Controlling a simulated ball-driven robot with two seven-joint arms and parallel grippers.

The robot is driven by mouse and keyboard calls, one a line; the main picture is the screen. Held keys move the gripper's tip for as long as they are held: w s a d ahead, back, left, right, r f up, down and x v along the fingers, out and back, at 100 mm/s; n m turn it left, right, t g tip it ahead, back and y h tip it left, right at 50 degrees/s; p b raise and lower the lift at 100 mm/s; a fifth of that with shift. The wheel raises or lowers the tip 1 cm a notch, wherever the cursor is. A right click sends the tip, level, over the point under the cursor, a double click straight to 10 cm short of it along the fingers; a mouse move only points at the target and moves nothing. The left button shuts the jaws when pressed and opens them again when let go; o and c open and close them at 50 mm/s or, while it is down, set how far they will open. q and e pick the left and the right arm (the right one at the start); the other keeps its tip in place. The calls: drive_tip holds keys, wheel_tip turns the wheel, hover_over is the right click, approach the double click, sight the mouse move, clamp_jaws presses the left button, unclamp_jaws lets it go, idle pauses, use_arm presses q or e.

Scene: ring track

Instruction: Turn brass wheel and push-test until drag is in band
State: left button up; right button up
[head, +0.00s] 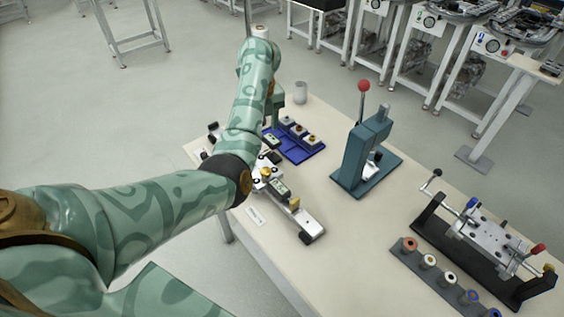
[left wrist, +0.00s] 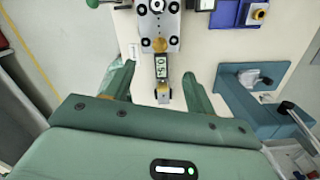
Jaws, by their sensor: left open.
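The slim track device lies on the table in the head view, partly behind my left arm. Its brass wheel (head: 266,173) sits on the carriage, which also shows in the left wrist view with a brass knob (left wrist: 160,44). A small lit display (left wrist: 161,70) is below that knob; its digits are too small to read surely. A brass block (head: 294,203) stands beyond the display. My left gripper (left wrist: 159,75) is open, its fingers spread on either side of the display end in the wrist picture, with nothing held. In the head view, my forearm mostly hides it.
A blue tray (head: 303,157) with small parts lies behind the device. A teal press (head: 362,155) with a red-knobbed lever stands to its right. A dark roller fixture (head: 480,240) and a strip of several rings (head: 420,268) are at the right. The table between is clear.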

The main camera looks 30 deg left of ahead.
sight(266, 171)
use_arm(q)
drive_tip(key=shift+h, duration=0.3)
drive_tip(key=f+b, duration=0.2)
drive_tip(key=f, duration=0.3)
drive_tip(key=f+b, duration=0.2)
drive_tip(key=f, duration=0.4)
drive_tip(key=d+f+b, duration=0.1)
drive_tip(key=f+b, duration=0.1)
drive_tip(key=f, duration=0.3)
drive_tip(key=shift+s+f+b, duration=0.2)
drive_tip(key=shift+s+b, duration=0.1)
drive_tip(key=shift+b, duration=0.1)
drive_tip(key=c, duration=1)
